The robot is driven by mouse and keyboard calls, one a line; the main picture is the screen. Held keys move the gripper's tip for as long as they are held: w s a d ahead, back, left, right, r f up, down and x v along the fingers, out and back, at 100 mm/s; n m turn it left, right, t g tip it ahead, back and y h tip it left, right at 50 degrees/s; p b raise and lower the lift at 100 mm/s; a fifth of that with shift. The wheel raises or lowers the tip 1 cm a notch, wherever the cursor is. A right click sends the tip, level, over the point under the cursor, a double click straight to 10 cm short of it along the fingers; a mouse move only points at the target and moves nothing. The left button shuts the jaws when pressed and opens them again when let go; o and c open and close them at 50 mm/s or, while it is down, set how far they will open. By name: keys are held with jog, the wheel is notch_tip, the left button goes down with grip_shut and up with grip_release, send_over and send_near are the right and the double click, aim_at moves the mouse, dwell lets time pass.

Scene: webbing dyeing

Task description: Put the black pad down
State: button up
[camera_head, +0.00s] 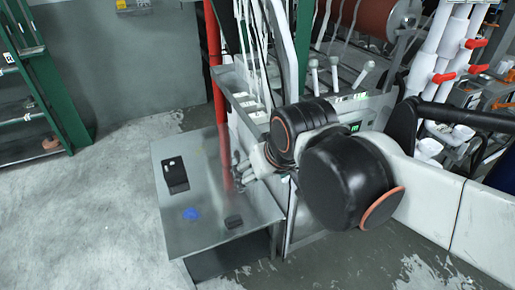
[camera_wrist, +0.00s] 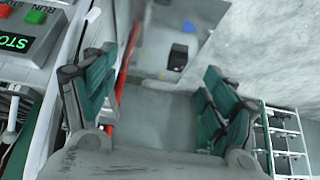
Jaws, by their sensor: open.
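A flat black rectangular pad (camera_head: 176,178) lies on a grey metal table (camera_head: 205,235), towards its far left, with a small pale patch at its far end. It also shows in the wrist view (camera_wrist: 178,58), beyond the fingertips. My gripper (camera_head: 244,174) is over the right side of the table. In the wrist view its green-padded fingers (camera_wrist: 160,78) are spread wide, with nothing between them.
A red vertical pipe (camera_head: 215,75) stands behind the table. The machine with its panel (camera_head: 355,110) is close on the right. Open floor (camera_head: 80,220) lies to the left, with green shelving (camera_head: 40,75) beyond.

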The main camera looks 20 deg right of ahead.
jog(key=shift+t, duration=0.4)
jog(key=s, duration=0.2)
jog(key=s+f, duration=0.1)
jog(key=s, duration=0.1)
jog(key=shift+o, duration=0.2)
dwell(0.8)
